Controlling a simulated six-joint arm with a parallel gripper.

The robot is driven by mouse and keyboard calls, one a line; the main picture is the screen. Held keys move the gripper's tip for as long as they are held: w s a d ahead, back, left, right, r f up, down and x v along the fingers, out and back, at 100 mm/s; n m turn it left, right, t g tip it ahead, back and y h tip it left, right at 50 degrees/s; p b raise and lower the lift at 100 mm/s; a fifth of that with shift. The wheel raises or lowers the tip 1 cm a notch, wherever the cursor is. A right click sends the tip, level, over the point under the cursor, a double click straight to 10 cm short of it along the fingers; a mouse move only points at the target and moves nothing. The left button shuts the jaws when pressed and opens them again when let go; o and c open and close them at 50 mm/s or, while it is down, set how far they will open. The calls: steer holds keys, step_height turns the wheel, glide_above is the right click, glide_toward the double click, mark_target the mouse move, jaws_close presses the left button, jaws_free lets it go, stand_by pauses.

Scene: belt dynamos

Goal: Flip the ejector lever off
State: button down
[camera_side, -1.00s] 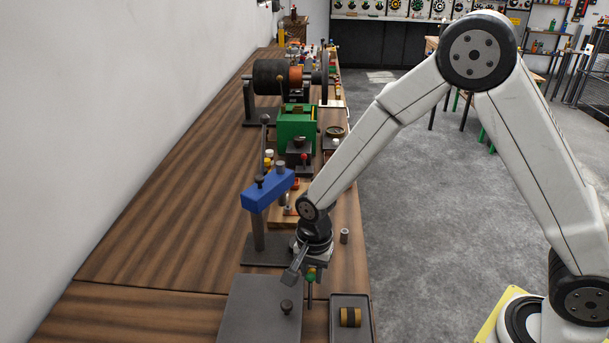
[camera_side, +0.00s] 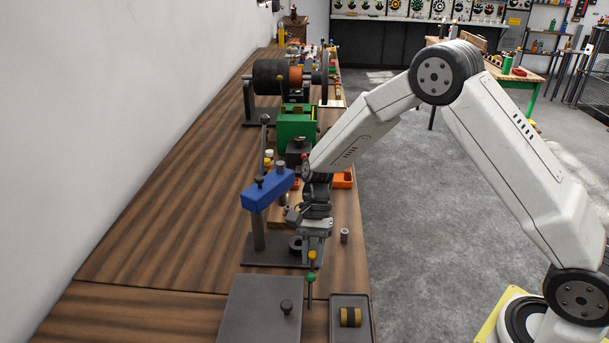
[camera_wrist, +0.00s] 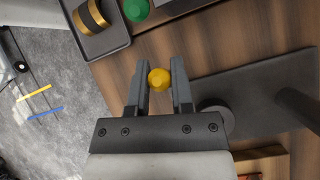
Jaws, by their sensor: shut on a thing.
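A yellow knob (camera_side: 312,256) stands in front of the blue press, with a green knob (camera_side: 310,278) on a stem just nearer the camera. Labels do not show, so I cannot tell which knob belongs to the ejector lever. My gripper (camera_side: 313,246) points down at the yellow knob. In the wrist view, the fingers of my gripper (camera_wrist: 160,72) are on both sides of the yellow knob (camera_wrist: 158,79), shut on it. The green knob (camera_wrist: 136,9) is apart from the fingers, at the top edge. The foot of the yellow knob's lever is hidden.
The blue press (camera_side: 268,190) stands on a dark base plate (camera_side: 262,252) left of my gripper. A small tray (camera_side: 364,330) holds a brass-coloured cylinder (camera_side: 350,317). A grey plate (camera_side: 250,310) with a black knob lies at the front. A small metal cylinder (camera_side: 344,236) stands to the right.

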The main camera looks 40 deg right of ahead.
steer(key=shift+w+d+g+y, duration=0.65)
steer(key=shift+g+y, duration=0.35)
steer(key=shift+y, duration=0.1)
steer(key=c, duration=0.5)
jaws_free()
steer(key=v, duration=0.7)
steer(key=shift+w+d+r, duration=0.15)
steer(key=shift+w+d, duration=0.05)
steer(key=shift+w, duration=0.05)
steer(key=shift+s+r, duration=0.1)
steer(key=shift+s, duration=0.05)
